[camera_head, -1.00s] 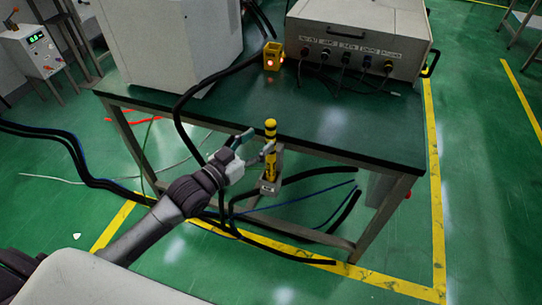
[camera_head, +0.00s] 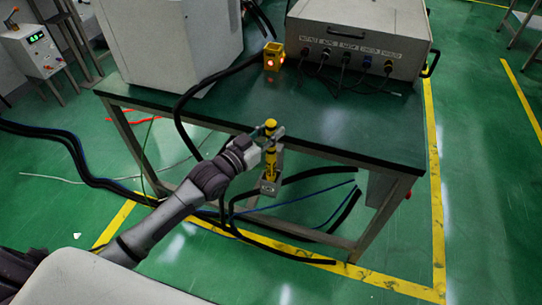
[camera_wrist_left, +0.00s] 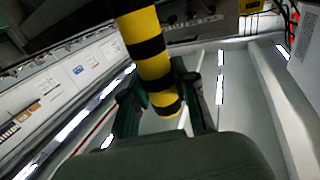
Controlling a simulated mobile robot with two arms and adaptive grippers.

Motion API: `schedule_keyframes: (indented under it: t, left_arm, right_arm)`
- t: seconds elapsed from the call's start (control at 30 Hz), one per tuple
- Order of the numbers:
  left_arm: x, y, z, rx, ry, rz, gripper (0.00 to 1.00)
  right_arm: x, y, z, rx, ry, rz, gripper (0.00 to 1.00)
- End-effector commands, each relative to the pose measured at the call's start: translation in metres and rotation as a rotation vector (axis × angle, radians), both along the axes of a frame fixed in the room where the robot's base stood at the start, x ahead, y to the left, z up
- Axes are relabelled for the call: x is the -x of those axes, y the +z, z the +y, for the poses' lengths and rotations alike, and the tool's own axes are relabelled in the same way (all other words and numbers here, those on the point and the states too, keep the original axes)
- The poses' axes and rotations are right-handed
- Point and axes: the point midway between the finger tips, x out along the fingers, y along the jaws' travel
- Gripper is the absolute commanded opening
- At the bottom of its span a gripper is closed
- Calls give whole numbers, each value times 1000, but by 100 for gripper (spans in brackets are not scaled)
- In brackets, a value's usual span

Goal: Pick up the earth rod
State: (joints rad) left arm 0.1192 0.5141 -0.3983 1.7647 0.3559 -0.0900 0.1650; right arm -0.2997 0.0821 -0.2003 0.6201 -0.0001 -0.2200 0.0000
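In the left wrist view the rod (camera_wrist_left: 148,50) passes between the two dark green fingers (camera_wrist_left: 158,98). A gap shows beside the left finger, so the fingers look open around the rod. My right gripper is in neither view.
The dark green table (camera_head: 345,130) carries a large grey box with cables (camera_head: 360,35), a white cabinet (camera_head: 170,40) and a yellow device with a lit red lamp (camera_head: 272,57). Black cables (camera_head: 290,252) hang and lie below the holder.

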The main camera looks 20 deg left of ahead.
Motion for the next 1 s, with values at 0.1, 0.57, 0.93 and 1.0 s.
schedule_keyframes:
  t: [0.1, 0.57, 0.93, 1.0]
  left_arm:
    - [0, 0, 0, 0, 0, 0, 0]
    - [0, 2, 0, 0, 0, -3, 0]
    - [0, 64, 0, 1, -1, -8, 0]
    - [0, 77, 0, 1, 0, -9, 0]
  right_arm:
    - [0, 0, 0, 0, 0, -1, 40]
    - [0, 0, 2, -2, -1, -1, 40]
    - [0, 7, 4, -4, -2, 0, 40]
    - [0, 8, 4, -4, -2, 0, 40]
